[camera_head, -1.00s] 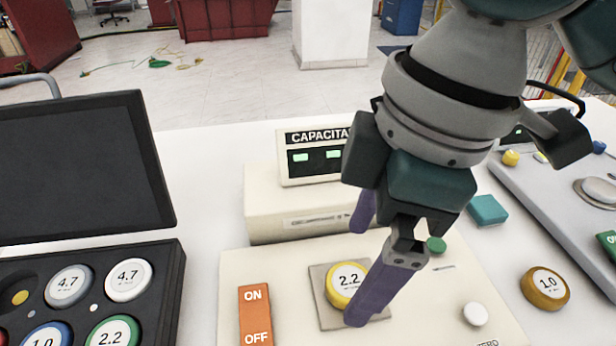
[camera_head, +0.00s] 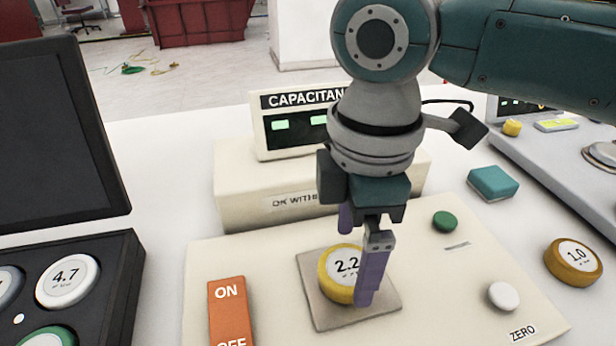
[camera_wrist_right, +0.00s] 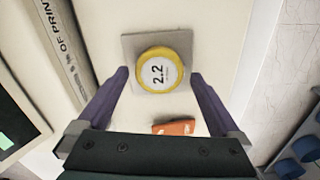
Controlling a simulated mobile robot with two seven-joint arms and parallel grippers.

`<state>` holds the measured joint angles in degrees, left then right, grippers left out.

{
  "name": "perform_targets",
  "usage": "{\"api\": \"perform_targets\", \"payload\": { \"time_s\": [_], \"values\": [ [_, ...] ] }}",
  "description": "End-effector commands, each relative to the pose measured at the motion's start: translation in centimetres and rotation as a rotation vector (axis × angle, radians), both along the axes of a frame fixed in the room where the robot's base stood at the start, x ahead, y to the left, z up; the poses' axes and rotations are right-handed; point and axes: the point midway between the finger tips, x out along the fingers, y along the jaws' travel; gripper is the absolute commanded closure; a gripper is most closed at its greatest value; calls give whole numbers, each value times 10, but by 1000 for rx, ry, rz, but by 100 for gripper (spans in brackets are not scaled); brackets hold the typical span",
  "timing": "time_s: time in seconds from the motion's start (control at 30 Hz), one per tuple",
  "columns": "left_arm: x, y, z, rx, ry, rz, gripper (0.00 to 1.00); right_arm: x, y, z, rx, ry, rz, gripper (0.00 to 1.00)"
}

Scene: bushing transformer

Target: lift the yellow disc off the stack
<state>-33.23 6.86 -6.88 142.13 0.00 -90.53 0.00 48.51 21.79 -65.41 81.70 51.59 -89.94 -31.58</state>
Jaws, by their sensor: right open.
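The yellow disc (camera_head: 336,280), labelled 2.2, lies flat on a grey square plate (camera_head: 322,315) on the cream panel. Its right part is hidden behind a finger in the head view. My right gripper (camera_head: 354,262) points down with its purple fingers apart, one in front of the disc and one behind it. In the right wrist view the disc (camera_wrist_right: 163,72) shows between the two open fingertips (camera_wrist_right: 160,76), with gaps on both sides. I cannot tell whether the tips are level with it. Only one disc shows on the plate. My left gripper is not in view.
An orange ON/OFF switch (camera_head: 230,310) is left of the plate. The capacitance meter (camera_head: 290,125) stands behind. A green button (camera_head: 445,221), white button (camera_head: 503,296), teal block (camera_head: 493,182) and 1.0 disc (camera_head: 573,262) are to the right. A black disc case (camera_head: 122,270) is left.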

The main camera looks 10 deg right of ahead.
Motion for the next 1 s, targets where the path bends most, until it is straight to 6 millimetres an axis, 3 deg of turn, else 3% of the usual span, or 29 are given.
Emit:
{"api": "perform_targets", "payload": {
  "time_s": [0.13,0.4,1.0],
  "values": [
    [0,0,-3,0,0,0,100,0,0,-18,-1,0,-1,0],
    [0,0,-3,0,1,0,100,0,0,-20,0,-2,0,1],
    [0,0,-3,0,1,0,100,0,-1,-19,0,-2,-1,69]
  ]
}}
